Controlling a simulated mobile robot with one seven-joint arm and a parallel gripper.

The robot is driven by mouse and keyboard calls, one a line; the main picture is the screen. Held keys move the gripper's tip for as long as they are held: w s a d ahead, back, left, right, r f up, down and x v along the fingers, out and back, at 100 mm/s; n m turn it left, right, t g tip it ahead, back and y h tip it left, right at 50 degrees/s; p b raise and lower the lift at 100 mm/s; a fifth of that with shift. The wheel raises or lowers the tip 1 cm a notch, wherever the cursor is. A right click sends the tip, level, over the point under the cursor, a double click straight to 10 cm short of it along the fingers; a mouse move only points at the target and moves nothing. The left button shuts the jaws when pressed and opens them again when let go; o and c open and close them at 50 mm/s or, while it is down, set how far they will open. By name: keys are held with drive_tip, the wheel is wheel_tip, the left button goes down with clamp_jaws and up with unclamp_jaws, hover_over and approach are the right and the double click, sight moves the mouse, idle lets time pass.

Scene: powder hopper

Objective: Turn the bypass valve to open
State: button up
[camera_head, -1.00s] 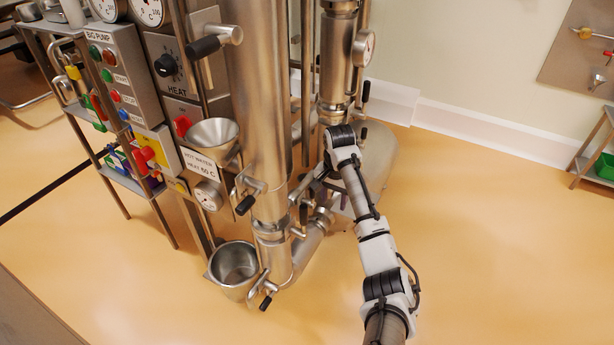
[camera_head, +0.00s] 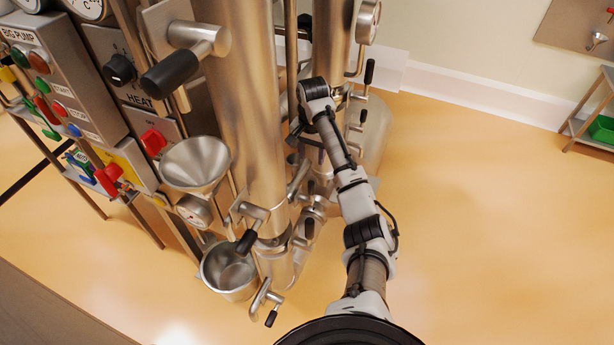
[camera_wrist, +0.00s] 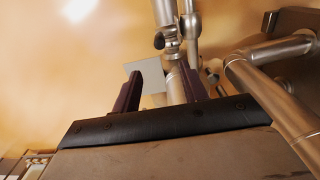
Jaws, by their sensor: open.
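Several valves with black-gripped levers sit on the steel pipework, and I cannot tell which is the bypass valve. In the head view, one lever (camera_head: 247,241) is at the foot of the wide column, another (camera_head: 271,318) is below it, and a third (camera_head: 309,229) is between the columns. My gripper shows in the wrist view (camera_wrist: 160,92), with two dark purple fingers apart and nothing clearly held between them. A pipe and a pale square plate (camera_wrist: 150,75) lie beyond the fingers. A small black-ended valve handle (camera_wrist: 159,41) is further off. In the head view, the fingers are mostly hidden among the pipes.
The wide steel column (camera_head: 245,110) stands left of my arm. A funnel (camera_head: 195,163) and a steel pot (camera_head: 229,271) are at its left, near the control panel (camera_head: 60,85). The floor (camera_head: 480,210) at right is clear, up to a small shelf (camera_head: 590,125).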

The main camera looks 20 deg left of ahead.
sight(311, 183)
wheel_tip(311, 183, down, 14)
drive_tip(key=shift+r+p, duration=0.15)
drive_tip(key=shift+p, duration=0.5)
drive_tip(key=shift+c, duration=0.4)
clamp_jaws()
